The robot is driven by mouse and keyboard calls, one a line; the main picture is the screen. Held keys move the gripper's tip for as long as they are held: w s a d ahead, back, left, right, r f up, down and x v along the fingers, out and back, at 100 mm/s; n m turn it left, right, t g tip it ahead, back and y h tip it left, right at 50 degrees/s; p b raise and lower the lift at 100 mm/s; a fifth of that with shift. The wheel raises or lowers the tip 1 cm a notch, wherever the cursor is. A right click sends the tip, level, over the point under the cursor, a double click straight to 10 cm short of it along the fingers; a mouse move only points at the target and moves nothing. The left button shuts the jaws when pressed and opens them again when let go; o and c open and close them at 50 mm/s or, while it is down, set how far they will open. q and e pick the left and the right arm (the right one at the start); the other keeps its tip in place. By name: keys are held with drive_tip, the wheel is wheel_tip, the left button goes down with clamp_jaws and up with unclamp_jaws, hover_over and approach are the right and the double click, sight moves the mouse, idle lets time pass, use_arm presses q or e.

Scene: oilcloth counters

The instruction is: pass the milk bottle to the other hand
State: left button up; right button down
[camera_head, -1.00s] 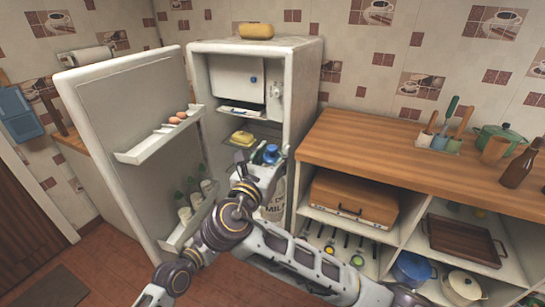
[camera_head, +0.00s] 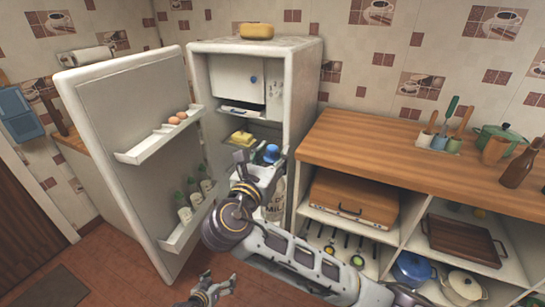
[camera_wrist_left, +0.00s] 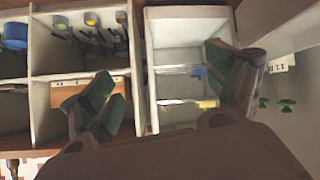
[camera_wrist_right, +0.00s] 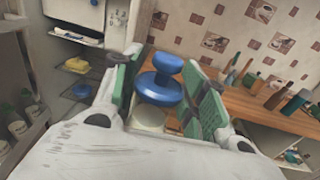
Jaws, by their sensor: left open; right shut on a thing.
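The milk bottle (camera_head: 275,205) is white with a blue cap and dark lettering, in front of the open fridge in the head view. My right gripper (camera_head: 264,172) is shut on its upper part. In the right wrist view the bottle's blue cap (camera_wrist_right: 160,88) stands between the green finger pads. My left gripper (camera_head: 218,285) is low at the bottom of the head view, apart from the bottle. In the left wrist view its green-padded fingers (camera_wrist_left: 168,92) are spread wide with nothing between them. I cannot make out the milk bottle in that view.
The fridge (camera_head: 302,85) stands open, its door (camera_head: 95,130) swung left with eggs (camera_head: 177,118) and several small bottles on its racks. Butter (camera_head: 242,137) is inside. A wooden counter (camera_head: 400,150) with shelves stands right. The floor in front is free.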

use_arm(q)
drive_tip(key=s+a+f+g+y, duration=0.1)
drive_tip(key=s+a+f+g, duration=0.2)
drive_tip(key=s+f, duration=1.1)
drive_tip(key=s+a+f+g+y, duration=0.2)
drive_tip(key=s+f+g, duration=0.2)
drive_tip(key=s+f, duration=0.9)
drive_tip(key=s+a+f+g, duration=0.1)
drive_tip(key=s+a+f, duration=0.1)
drive_tip(key=s, duration=0.5)
drive_tip(key=s+a+f+m+g, duration=0.1)
drive_tip(key=s+a+f, duration=0.1)
drive_tip(key=s, duration=0.4)
drive_tip(key=shift+s+a+f+m+y, duration=0.3)
drive_tip(key=shift+s+a+f+y, duration=0.1)
drive_tip(key=shift+a, duration=0.1)
drive_tip(key=shift+w, duration=0.1)
